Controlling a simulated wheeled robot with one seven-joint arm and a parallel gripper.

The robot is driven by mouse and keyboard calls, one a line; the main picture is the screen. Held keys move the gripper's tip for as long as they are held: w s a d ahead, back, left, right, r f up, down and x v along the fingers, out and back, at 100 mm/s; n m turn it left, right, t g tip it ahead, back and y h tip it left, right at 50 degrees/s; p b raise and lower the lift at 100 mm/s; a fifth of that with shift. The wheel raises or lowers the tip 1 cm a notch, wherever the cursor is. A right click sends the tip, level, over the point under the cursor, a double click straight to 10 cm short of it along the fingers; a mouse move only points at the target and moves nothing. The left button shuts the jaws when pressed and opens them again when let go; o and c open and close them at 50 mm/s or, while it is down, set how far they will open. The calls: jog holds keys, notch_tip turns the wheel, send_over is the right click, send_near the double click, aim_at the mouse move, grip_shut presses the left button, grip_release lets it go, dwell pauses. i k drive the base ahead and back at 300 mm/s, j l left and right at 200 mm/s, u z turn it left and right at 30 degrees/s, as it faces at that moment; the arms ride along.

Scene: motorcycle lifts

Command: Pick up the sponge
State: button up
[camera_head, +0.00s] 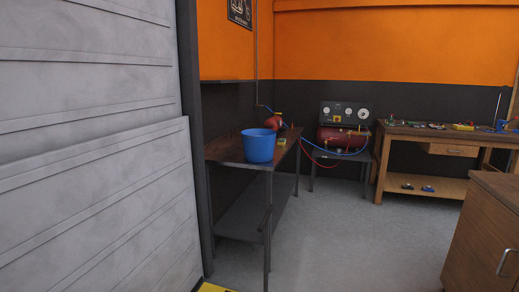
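A small yellow-green block that looks like the sponge (281,141) lies on the dark metal table (228,152), just right of a blue bucket (258,146). It is small at this distance, so its details are hard to make out. The bucket stands upright near the table's front edge. A red rounded object (272,122) sits behind the bucket, partly hidden by it. My gripper and arm do not show in this view.
A light grey panelled door (95,150) fills the left side. A red compressor (340,137) with hoses stands behind the table. A workbench (430,131) with tools stands at the back right, a wooden cabinet (485,235) at front right. The grey floor (350,240) between is clear.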

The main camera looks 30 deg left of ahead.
aim_at(281, 142)
jog(key=i+z, duration=0.3)
jog(key=i+u, duration=0.2)
jog(key=i, duration=0.45)
jog(key=i+u, duration=0.2)
jog(key=i, duration=0.4)
jog(key=i+l+u, duration=0.2)
jog(key=i, duration=2.35)
jog(key=i+u, duration=0.25)
jog(key=i, duration=0.7)
jog(key=i+l+u, duration=0.25)
jog(key=i, duration=0.7)
jog(key=i+u, duration=0.4)
jog(key=i+l+u, duration=0.1)
jog(key=i+u, duration=0.35)
